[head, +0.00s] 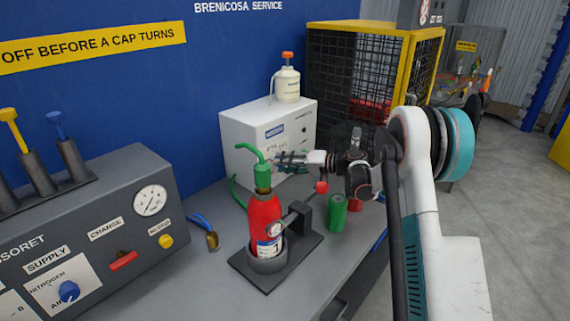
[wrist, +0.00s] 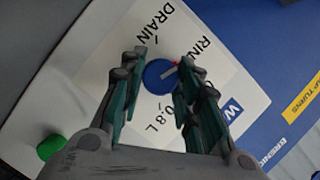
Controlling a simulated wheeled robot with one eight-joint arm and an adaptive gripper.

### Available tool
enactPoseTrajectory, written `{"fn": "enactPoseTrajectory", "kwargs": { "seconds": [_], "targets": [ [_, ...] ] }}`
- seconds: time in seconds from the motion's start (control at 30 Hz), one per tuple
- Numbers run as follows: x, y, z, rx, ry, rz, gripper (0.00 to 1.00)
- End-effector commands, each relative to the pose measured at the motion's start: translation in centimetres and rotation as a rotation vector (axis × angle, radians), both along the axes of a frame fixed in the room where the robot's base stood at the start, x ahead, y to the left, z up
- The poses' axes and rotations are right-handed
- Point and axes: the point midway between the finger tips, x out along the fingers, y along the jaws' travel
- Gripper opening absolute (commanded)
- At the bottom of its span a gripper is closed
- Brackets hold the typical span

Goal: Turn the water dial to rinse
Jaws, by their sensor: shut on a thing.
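The water dial (wrist: 157,76) is a round blue knob on a white panel (wrist: 225,88), seen in the wrist view between my fingertips. Around it are the labels DRAIN, 0.8 L and one starting RIN, partly covered by a finger. A pale pointer with a red tip slants from the dial toward the RIN label. My gripper (wrist: 160,68) is shut on the dial, one finger on each side. In the head view my gripper (head: 287,160) reaches the front of the white box (head: 245,133); the dial is hidden there.
A red extinguisher (head: 264,218) with a green hose top stands in a dark holder in front of the box. A green can (head: 338,213) stands to its right. A white bottle (head: 287,84) stands on the box. A grey control console (head: 110,190) is at left.

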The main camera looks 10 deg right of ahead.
Motion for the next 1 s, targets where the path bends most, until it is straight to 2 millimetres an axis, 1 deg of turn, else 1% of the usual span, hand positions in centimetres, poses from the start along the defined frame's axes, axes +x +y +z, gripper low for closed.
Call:
{"fn": "enactPoseTrajectory", "kwargs": {
  "seconds": [0.2, 0.23, 0.3, 0.6, 0.73, 0.87, 1.0],
  "targets": [
    [0.0, -0.1, 0.0, -0.002, 0.0, -0.002, 0.06],
    [0.0, -0.1, 0.0, -0.002, 0.0, -0.002, 0.37],
    [0.0, -0.1, 0.0, -0.002, 0.0, -0.002, 0.51],
    [0.0, 0.0, 0.0, -0.001, 0.0, 0.0, 0.51],
    [-0.3, -0.5, 0.1, -0.002, 0.0, -0.002, 0.51],
    [-1.3, -2.1, 0.4, -0.001, 0.0, -0.004, 0.51],
    [-2.9, -4.4, 1.0, -0.002, -0.001, -0.005, 0.51]
  ]
}}
